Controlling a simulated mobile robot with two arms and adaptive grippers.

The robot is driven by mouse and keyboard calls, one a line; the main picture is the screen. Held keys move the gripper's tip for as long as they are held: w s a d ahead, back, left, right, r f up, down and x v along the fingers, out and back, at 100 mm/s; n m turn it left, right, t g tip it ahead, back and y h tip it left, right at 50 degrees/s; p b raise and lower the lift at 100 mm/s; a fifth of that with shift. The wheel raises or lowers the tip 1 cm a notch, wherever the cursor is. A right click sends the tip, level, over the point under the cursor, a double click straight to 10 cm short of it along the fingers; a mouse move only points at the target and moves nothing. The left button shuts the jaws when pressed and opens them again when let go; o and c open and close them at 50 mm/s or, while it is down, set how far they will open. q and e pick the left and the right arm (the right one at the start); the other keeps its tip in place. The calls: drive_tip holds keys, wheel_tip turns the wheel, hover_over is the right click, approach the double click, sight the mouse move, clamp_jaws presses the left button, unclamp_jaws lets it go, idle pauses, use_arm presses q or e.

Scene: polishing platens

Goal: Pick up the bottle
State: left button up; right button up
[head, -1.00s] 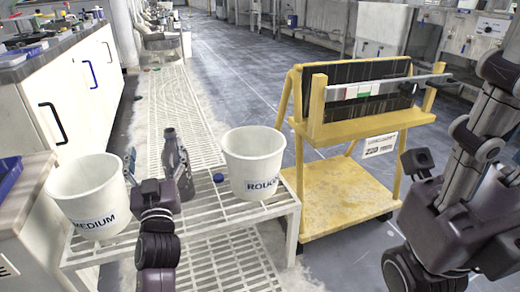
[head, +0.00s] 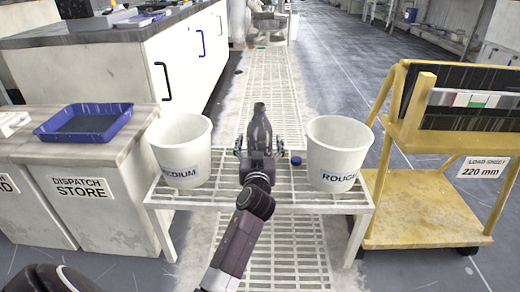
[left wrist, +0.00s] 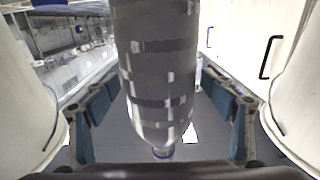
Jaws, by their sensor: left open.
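The bottle (head: 259,128) is dark grey and stands upright on the white slatted bench (head: 335,201), between two white buckets. My left gripper (head: 259,151) reaches it from the front, with one finger on each side of it. In the left wrist view the bottle (left wrist: 158,70) fills the middle, between the blue-padded fingers of the open gripper (left wrist: 163,112). Gaps show between the bottle and both fingers. The bottle's lower part is hidden behind the gripper in the head view. My right gripper is out of view.
The MEDIUM bucket (head: 183,152) stands left of the bottle and the ROUGH bucket (head: 336,150) right. A small blue cap (head: 296,160) lies right of the gripper. A blue tray (head: 84,123) is on the left counter; a yellow cart (head: 420,205) stands right.

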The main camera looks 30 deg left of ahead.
use_arm(q)
drive_tip(key=c, duration=1.2)
drive_tip(key=shift+c, duration=0.5)
drive_tip(key=shift+r, duration=0.15)
